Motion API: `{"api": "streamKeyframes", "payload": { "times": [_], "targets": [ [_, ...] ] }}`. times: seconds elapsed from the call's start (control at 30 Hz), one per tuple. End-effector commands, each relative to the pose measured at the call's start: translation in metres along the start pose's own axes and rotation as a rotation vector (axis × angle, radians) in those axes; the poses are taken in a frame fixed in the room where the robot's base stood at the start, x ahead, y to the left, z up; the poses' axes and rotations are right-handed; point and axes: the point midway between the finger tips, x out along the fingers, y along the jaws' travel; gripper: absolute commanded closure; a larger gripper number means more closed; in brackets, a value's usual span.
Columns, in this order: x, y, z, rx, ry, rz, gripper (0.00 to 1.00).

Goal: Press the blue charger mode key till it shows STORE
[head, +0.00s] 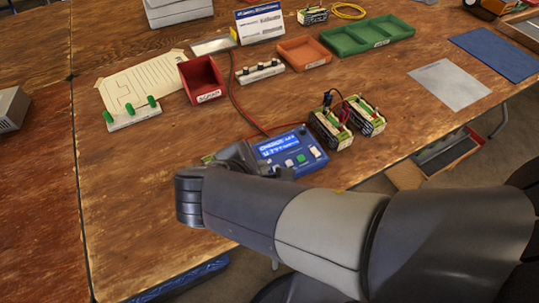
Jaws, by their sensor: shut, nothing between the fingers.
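The blue charger (309,166) lies on the wooden table, with a lit blue screen (279,146) on its upper part. The screen carries two lines of white text, too small and blurred for me to read with certainty. Below the screen are small keys, among them a green key (301,158) and a whitish key (313,151). My gripper (240,156) is shut and empty at the charger's left side. My wrist and gripper hide the charger's left and front part, and I cannot tell whether the fingertips touch it.
Two battery packs (330,130) with wires stand right of the charger. A red bin (202,79), an orange tray (304,53) and a green tray (369,36) stand farther back. A strip with green pegs (132,114) lies left. The table's front left is clear.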

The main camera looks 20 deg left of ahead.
Motion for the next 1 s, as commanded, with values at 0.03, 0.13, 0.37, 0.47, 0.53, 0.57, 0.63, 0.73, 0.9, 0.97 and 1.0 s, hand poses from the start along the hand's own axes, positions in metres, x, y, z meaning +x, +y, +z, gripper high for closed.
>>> {"api": "streamKeyframes", "payload": {
  "times": [0.03, 0.13, 0.37, 0.47, 0.53, 0.57, 0.63, 0.73, 0.9, 0.97, 1.0],
  "targets": [
    [0.0000, 0.0000, 0.0000, 0.000, 0.000, 0.000, 1.00],
    [0.0003, -0.0002, -0.0002, 0.000, 0.000, 0.000, 1.00],
    [0.0022, -0.0016, -0.0016, 0.000, 0.000, 0.000, 1.00],
    [0.0031, -0.0023, -0.0022, 0.000, 0.000, 0.000, 1.00],
    [0.0037, -0.0027, -0.0027, 0.000, 0.000, 0.000, 1.00],
    [0.0039, -0.0029, -0.0029, 0.000, 0.000, 0.000, 1.00],
    [0.0046, -0.0034, -0.0033, 0.000, 0.000, 0.000, 1.00],
    [0.0055, -0.0041, -0.0039, -0.001, 0.000, 0.000, 1.00],
    [0.0052, -0.0040, -0.0038, -0.001, 0.000, -0.001, 1.00],
    [0.0053, -0.0040, -0.0038, -0.001, 0.000, -0.001, 1.00],
    [0.0052, -0.0039, -0.0038, -0.001, 0.000, -0.001, 1.00]
  ]
}}
